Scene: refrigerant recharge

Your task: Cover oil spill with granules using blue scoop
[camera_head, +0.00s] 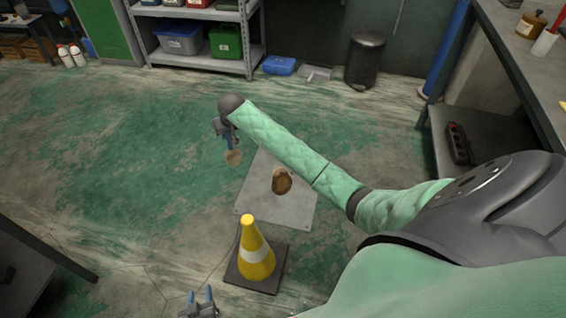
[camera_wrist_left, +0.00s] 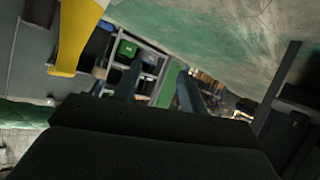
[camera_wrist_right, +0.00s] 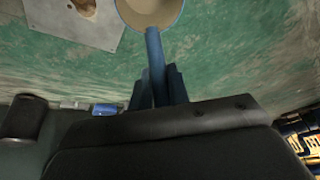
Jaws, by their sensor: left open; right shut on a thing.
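A brown oil spill (camera_head: 283,184) lies on a grey metal plate (camera_head: 262,206) on the floor, with a pale patch at its upper edge. My right gripper (camera_head: 229,138) is shut on the handle of the blue scoop (camera_wrist_right: 154,50). The scoop's round bowl (camera_head: 234,157) holds tan granules (camera_wrist_right: 148,8) and is left of the plate's upper part in the head view. The spill also shows at the top of the right wrist view (camera_wrist_right: 86,6). My left gripper (camera_head: 202,298) is open and empty at the bottom edge, below the yellow cone.
A yellow cone (camera_head: 256,262) with a white band stands on a dark base in front of the plate. A blue tray (camera_head: 279,66), a grey dustpan-like item (camera_head: 316,73) and a dark bin (camera_head: 365,58) stand by the back wall. A workbench (camera_head: 500,60) is at right. Open floor lies left.

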